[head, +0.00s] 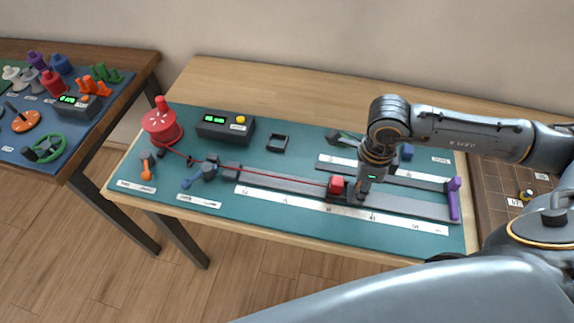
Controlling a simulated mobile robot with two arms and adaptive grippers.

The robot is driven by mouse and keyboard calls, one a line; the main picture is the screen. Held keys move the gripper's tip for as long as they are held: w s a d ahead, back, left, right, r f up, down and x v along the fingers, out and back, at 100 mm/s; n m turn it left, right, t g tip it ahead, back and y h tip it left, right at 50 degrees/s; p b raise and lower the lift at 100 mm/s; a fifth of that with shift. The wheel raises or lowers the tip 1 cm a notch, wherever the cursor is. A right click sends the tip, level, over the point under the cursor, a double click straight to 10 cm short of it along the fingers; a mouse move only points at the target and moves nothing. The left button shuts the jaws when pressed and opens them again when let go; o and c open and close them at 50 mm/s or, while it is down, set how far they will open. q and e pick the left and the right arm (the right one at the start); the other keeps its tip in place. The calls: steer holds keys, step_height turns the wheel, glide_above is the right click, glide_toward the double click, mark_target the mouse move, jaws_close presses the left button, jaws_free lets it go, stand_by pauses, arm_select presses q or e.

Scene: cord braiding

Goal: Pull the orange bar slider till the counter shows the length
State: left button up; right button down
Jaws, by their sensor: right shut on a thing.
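A dark slider (339,196) with a red block (336,185) on it sits on the long grey front rail (400,205), right of the rail's middle. I see no orange bar on it; the gripper may hide one. My right gripper (361,197) points down at the slider's right side and is shut on it; its fingertips are partly hidden. A taut red cord (280,178) runs from the red spool (162,125) through dark guides to the red block. My left gripper is not in view.
A white scale strip (300,203) lies along the rail's front.

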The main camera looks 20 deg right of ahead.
steer(key=shift+s+d+b, duration=0.15)
steer(key=shift+s+d, duration=0.25)
steer(key=shift+d, duration=0.2)
steer(key=shift+s+d+b, duration=0.15)
steer(key=shift+s+d, duration=0.25)
steer(key=shift+d, duration=0.2)
